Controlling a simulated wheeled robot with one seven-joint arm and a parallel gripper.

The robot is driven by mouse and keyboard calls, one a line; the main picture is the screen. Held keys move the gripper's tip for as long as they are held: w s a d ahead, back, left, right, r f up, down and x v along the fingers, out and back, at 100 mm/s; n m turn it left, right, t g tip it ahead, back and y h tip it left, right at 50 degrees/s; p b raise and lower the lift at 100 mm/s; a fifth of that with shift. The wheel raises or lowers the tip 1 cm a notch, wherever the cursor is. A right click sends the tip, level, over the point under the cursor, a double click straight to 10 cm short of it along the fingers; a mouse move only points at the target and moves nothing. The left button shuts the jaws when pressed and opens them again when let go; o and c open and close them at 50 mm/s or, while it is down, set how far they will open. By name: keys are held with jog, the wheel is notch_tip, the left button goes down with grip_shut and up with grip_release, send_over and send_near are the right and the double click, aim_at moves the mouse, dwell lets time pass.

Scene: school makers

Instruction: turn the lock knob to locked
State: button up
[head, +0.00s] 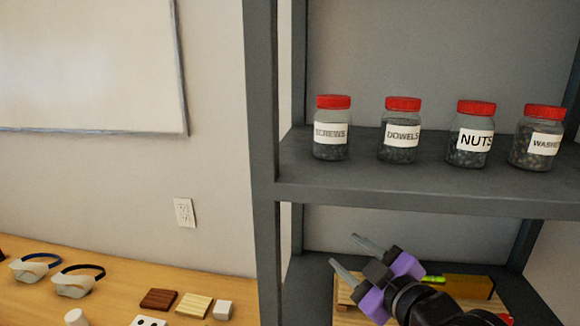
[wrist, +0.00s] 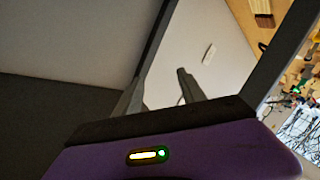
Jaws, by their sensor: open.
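No lock knob can be made out in either view. My gripper (head: 347,251) is in front of the lower part of the grey shelf unit in the head view, purple with two grey fingers pointing up and left. The fingers stand apart with nothing between them. In the wrist view my gripper (wrist: 163,80) is also open and empty, with the pale wall beyond its fingertips.
Red-lidded jars, including one labelled NUTS (head: 471,134), stand on the grey shelf (head: 420,188) above my gripper. A yellow level (head: 466,282) lies behind my arm. Safety goggles (head: 75,284) and wood blocks (head: 159,300) lie on the table at left.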

jog(key=s+f+m+t+h, duration=0.1)
jog(key=s+f+m+h, duration=0.2)
jog(key=s+f+m, duration=0.7)
jog(key=s+f+m+t+h, duration=0.1)
jog(key=s+f+m+h, duration=0.15)
jog(key=s+f, duration=0.8)
jog(key=s+d+r+g, duration=0.1)
jog(key=s+d, duration=0.3)
jog(key=s, duration=0.8)
jog(key=s+d+r+g+b, duration=0.1)
jog(key=s+d, duration=0.2)
jog(key=s, duration=0.9)
jog(key=shift+s+d+r+n, duration=0.25)
jog(key=shift+d+r+n, duration=0.1)
